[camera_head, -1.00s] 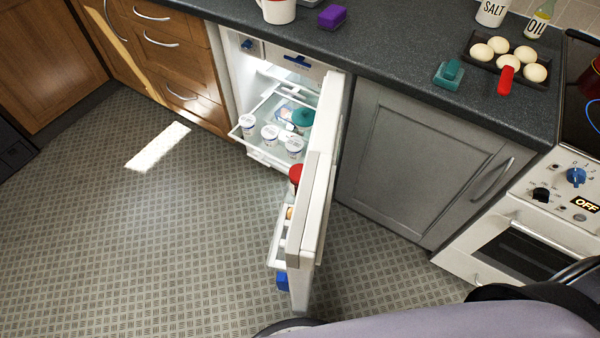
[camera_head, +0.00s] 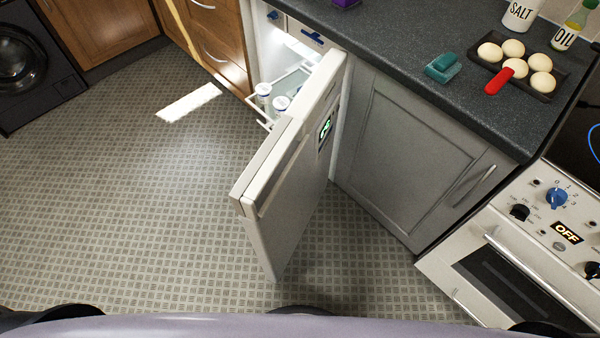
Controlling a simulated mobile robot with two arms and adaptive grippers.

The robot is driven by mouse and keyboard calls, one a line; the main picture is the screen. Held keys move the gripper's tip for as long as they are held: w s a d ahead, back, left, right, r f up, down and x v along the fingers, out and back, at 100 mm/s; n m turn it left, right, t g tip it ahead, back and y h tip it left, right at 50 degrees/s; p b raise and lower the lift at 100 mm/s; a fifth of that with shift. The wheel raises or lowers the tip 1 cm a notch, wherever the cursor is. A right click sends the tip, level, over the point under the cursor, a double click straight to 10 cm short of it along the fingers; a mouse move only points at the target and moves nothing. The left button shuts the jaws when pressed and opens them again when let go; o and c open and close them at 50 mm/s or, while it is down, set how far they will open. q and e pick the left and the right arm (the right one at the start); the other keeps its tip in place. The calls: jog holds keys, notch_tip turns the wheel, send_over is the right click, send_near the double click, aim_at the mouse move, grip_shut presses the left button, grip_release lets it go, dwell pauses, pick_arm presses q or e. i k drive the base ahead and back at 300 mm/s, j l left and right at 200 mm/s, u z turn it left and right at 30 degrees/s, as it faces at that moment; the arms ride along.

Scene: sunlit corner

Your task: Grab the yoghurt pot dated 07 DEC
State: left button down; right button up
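Two white yoghurt pots, a left one (camera_head: 263,90) and a right one (camera_head: 281,103), show in the open fridge (camera_head: 277,42). They stand at the front of its shelf. Their date marks are too small to read. The fridge door (camera_head: 290,165) stands open towards me and hides the rest of the shelf. Neither of my grippers is in view.
The tiled floor (camera_head: 130,220) left of the door is clear. A grey cupboard (camera_head: 410,150) and an oven (camera_head: 515,265) stand to the right.

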aim_at(264, 90)
jog(key=j+z, duration=0.1)
jog(key=z, duration=0.35)
jog(key=j+z, duration=0.15)
jog(key=z, duration=0.3)
jog(key=j+z, duration=0.15)
jog(key=j, duration=0.25)
jog(key=k+j+z, duration=0.2)
jog(key=j, duration=0.2)
jog(key=j+z, duration=0.15)
jog(key=j, duration=0.25)
jog(key=k+j+z, duration=0.15)
jog(key=j, duration=0.25)
jog(key=j+z, duration=0.2)
jog(key=j, duration=0.2)
jog(key=k+j+z, duration=0.15)
jog(key=k+j, duration=0.05)
jog(key=j, duration=0.1)
